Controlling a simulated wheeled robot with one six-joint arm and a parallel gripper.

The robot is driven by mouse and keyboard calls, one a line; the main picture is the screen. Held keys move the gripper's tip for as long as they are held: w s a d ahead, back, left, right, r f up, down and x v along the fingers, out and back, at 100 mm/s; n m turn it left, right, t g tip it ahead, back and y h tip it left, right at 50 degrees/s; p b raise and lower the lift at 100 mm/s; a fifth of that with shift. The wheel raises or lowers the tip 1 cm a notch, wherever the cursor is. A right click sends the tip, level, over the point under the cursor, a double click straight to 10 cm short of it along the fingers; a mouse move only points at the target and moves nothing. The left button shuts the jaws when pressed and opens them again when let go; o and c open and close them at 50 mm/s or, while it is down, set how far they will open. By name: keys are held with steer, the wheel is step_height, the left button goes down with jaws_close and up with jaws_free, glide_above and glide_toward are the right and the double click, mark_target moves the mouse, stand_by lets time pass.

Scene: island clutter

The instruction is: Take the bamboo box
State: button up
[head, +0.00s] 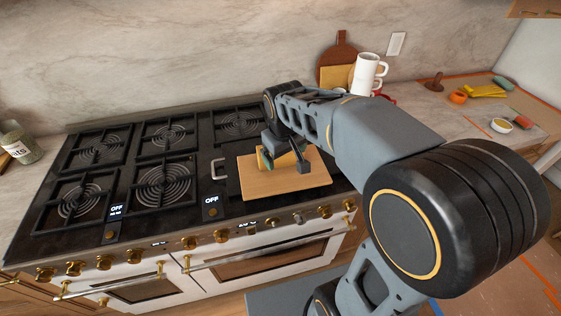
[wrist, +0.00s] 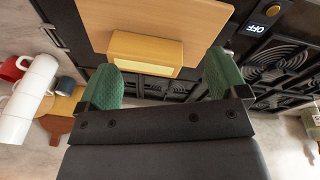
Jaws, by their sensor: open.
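The bamboo box (wrist: 146,52) is a small light-wood block with a paler front face, lying on a wooden board (wrist: 215,14). There the box is mostly hidden behind the fingers. I cannot tell whether a finger touches it.
The board lies on the right part of a black stove (head: 130,215) with several burner grates. White mugs (head: 368,72) and a brown paddle board (head: 341,48) stand by the wall behind my arm. A jar (head: 20,143) stands at the far left. The front half of the board is bare.

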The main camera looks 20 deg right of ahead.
steer(key=w+f+n, duration=0.1)
steer(key=w+n, duration=0.1)
steer(key=w, duration=0.1)
steer(key=w+a+f+n+g+h+b, duration=0.1)
steer(key=w+f+n, duration=0.1)
steer(key=w, duration=0.2)
steer(key=w+f+n+b, duration=0.1)
steer(key=w+f+n, duration=0.1)
steer(key=w, duration=0.2)
steer(key=shift+a+n+g+h, duration=0.3)
steer(key=shift+a, duration=0.1)
steer(key=w+n, duration=0.1)
steer(key=w+r+n, duration=0.1)
steer(key=w+n, duration=0.1)
steer(key=shift+w+r+n+h, duration=0.3)
steer(key=shift+r+n+h, duration=0.1)
steer(key=n, duration=0.1)
steer(key=r+n, duration=0.1)
steer(key=d+r+n, duration=0.1)
steer(key=shift+s+g, duration=0.3)
steer(key=x, duration=0.7)
steer(key=shift+d+f, duration=0.3)
steer(key=shift+d, duration=0.05)
steer(key=shift+p+x, duration=0.9)
steer(key=shift+x, duration=1.85)
steer(key=shift+s+r, duration=0.1)
steer(key=shift+s, duration=0.05)
